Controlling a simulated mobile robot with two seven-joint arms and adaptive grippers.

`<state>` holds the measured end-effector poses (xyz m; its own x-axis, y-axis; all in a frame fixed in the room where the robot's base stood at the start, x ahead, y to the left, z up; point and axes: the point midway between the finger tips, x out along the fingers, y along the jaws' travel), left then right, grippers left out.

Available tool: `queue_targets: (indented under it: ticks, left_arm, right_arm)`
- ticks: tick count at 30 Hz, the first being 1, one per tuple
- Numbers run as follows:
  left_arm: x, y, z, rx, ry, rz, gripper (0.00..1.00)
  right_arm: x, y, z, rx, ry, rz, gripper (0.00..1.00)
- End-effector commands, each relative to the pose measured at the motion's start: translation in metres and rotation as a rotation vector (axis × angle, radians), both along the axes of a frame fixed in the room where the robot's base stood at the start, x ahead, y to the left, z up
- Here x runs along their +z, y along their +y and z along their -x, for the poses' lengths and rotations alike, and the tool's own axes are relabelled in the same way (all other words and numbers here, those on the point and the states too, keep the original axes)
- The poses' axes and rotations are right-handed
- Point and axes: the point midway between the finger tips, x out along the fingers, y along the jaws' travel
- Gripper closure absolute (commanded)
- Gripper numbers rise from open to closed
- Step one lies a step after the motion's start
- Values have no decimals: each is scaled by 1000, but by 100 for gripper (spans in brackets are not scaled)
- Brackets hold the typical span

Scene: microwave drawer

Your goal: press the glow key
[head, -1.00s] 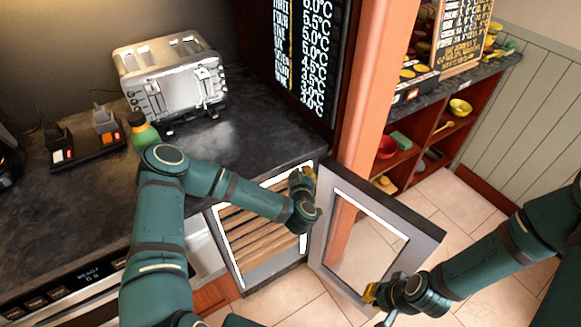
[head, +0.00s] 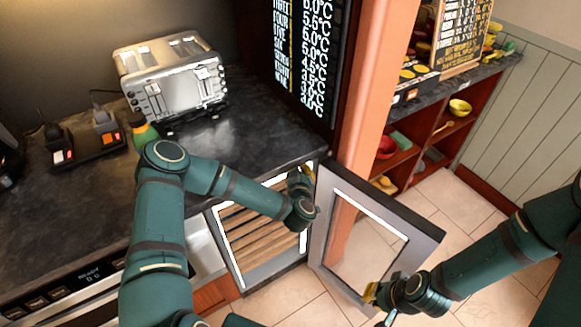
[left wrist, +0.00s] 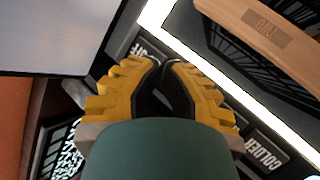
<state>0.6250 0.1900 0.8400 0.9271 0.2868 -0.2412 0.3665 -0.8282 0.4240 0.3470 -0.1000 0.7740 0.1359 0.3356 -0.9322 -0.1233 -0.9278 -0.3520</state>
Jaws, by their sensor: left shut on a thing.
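My left gripper (head: 307,174) reaches under the counter edge into the top of the opened cooler (head: 262,240). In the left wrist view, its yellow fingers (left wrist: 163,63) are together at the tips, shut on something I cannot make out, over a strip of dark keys. An OFF key (left wrist: 146,50) shows on one side and a COLDER key (left wrist: 264,150) on the other, lettering upside down. The strip between them is covered by the fingers; no key marked glow is readable. My right gripper (head: 371,293) is at the lower part of the cooler's open door (head: 415,222); its opening is unclear.
The door stands open to the right of the cooler, close to my left gripper. Wooden shelf fronts (head: 262,236) lie inside a lit frame. An orange post (head: 368,100) rises behind the door.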

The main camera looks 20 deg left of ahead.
Motion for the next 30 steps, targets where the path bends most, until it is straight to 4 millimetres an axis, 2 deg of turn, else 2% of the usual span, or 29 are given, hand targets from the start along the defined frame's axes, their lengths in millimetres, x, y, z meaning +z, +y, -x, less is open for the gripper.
queue_targets:
  ticks: [30]
  left_arm:
    - [0,6,-5,0,0,-1,100]
  right_arm:
    - [0,0,0,0,0,0,100]
